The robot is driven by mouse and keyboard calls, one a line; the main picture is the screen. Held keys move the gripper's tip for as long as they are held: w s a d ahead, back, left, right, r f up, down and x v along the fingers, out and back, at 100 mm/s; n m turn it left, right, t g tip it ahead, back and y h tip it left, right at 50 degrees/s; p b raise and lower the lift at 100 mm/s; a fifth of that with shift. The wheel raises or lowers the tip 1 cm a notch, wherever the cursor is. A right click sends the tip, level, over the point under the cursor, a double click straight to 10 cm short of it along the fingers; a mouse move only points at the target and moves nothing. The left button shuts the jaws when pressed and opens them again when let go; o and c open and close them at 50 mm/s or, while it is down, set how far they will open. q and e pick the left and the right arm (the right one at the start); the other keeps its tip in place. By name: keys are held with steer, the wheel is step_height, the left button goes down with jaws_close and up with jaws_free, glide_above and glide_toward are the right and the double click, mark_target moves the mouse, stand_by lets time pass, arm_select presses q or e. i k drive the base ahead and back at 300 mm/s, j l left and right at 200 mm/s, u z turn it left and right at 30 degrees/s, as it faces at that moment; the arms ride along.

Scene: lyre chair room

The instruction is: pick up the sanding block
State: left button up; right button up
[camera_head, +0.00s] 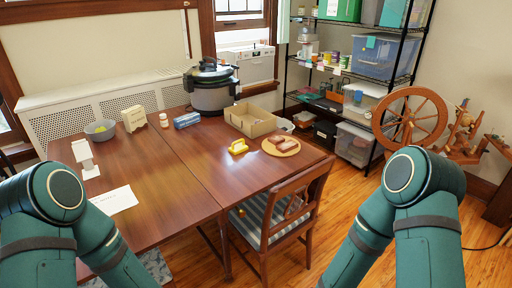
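A small yellow block-like object (238,147) with a raised top lies on the wooden table (165,185), near its right part; it may be the sanding block, but it is too small to be sure. It lies left of a round wooden board (292,151) that holds reddish-brown pieces (284,143). My two teal arms show at the lower left and lower right, in front of the table. Neither gripper is in the picture.
An open cardboard box (250,120), a pressure cooker (211,90), a blue box (186,120), a grey bowl (100,130) and a white paper (114,200) are on the table. A chair (285,210) stands at its right front. A shelf (345,75) and spinning wheel (410,118) stand at right.

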mark_target(237, 149)
steer(key=z, duration=1.2)
steer(key=i+j, duration=0.1)
steer(key=j, duration=0.15)
steer(key=i+j+z, duration=0.1)
steer(key=j, duration=0.2)
steer(key=i+j, duration=0.15)
steer(key=j, duration=0.15)
steer(key=z, duration=0.05)
